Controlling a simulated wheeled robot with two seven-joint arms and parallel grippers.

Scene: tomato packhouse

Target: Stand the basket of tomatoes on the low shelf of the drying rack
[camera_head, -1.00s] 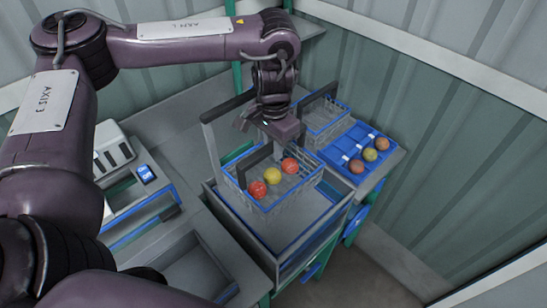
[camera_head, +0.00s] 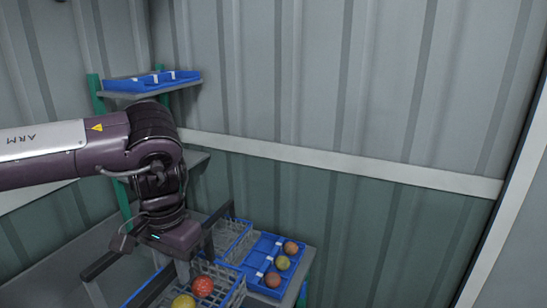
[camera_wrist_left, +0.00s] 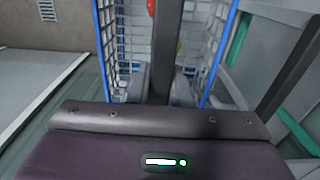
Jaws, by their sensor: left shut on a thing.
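The wire basket of tomatoes (camera_head: 236,292), with a blue rim, is cut off by the bottom edge of the head view. A red tomato (camera_head: 202,287) and a yellow one (camera_head: 183,301) show in it. My left gripper (camera_head: 182,268) is above it, shut on its handle. In the left wrist view the fingers (camera_wrist_left: 160,85) close on the dark upright bar, with the basket's blue-rimmed mesh (camera_wrist_left: 219,45) behind. My right gripper is out of view.
A second wire basket (camera_head: 236,240) stands just right of my gripper. Beside it lies a blue tray (camera_head: 252,262) with several tomatoes. Another blue tray (camera_head: 150,81) sits on the rack's upper shelf. Corrugated walls (camera_head: 330,90) close the back and right.

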